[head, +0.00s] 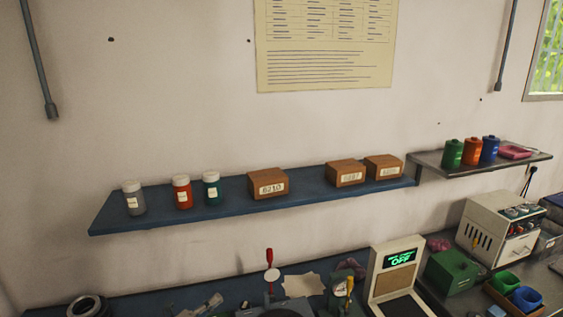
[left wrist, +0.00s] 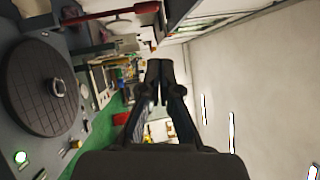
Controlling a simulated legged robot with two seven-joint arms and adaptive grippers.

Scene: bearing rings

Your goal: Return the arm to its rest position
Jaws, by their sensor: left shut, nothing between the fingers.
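My left gripper (left wrist: 160,82) shows in the left wrist view, its dark fingers closed together with nothing between them. It hangs in free air, apart from the bench things. A dark round plate (left wrist: 35,105) lies left of it in that view, with a small metal ring (left wrist: 57,88) on it. I cannot make out my left gripper clearly in the head view. My right gripper is in neither view.
A blue wall shelf (head: 230,212) carries bottles and brown boxes (head: 268,183). Below, the bench holds a bearing ring (head: 87,306), a red-handled device (head: 270,270), a display reading OFF (head: 398,262), a green box (head: 452,272) and a control unit (head: 498,228).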

